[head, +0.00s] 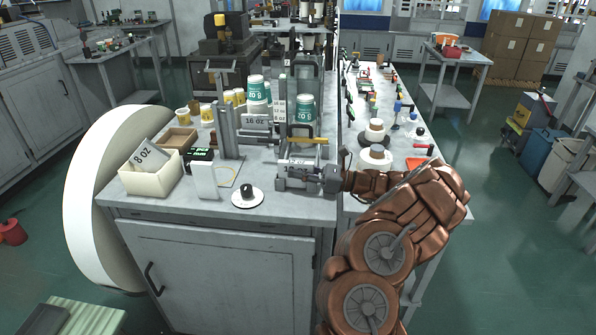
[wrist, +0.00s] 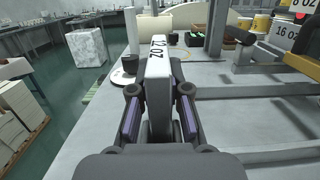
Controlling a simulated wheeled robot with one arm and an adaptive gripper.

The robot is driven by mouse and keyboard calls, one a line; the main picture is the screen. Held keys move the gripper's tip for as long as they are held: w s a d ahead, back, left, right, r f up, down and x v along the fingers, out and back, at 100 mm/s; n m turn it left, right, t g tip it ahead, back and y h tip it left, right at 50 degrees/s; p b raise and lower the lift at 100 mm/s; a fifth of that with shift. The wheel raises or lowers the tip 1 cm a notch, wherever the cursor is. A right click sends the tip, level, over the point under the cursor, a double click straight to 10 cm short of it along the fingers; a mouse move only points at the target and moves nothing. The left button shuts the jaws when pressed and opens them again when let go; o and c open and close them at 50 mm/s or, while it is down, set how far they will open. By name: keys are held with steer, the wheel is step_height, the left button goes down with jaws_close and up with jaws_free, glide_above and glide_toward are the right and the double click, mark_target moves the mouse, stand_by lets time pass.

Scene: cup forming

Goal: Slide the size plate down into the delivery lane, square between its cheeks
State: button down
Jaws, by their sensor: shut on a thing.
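The size plate (wrist: 158,85), a white block marked 12 OZ, stands upright between my fingers in the wrist view. In the head view the plate (head: 297,163) is partly visible at the front right of the bench. My gripper (wrist: 159,118) is shut on it, with purple-padded fingers on both sides. In the head view my gripper (head: 328,179) reaches in from the right. A grey metal frame (head: 296,183), apparently the delivery lane, is at the plate. Grey rails (wrist: 265,90) run to the right in the wrist view. Whether the plate sits between the cheeks cannot be told.
A cream box (head: 150,180) holds an 8 OZ plate (head: 148,158). A 16 OZ plate (head: 255,120) stands behind, near green cups (head: 305,107). A white dish (head: 247,198) with a black object lies to the left. A grey post (head: 228,120) rises nearby.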

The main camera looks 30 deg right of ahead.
mark_target(298, 162)
steer(key=shift+r+p, duration=1.15)
steer(key=shift+r, duration=0.75)
steer(key=shift+p, duration=0.3)
stand_by(1.1)
steer(key=shift+f+b, duration=0.85)
steer(key=shift+f, duration=1.1)
steer(key=c, duration=1.1)
jaws_free()
steer(key=shift+o, duration=0.2)
steer(key=v, duration=1.2)
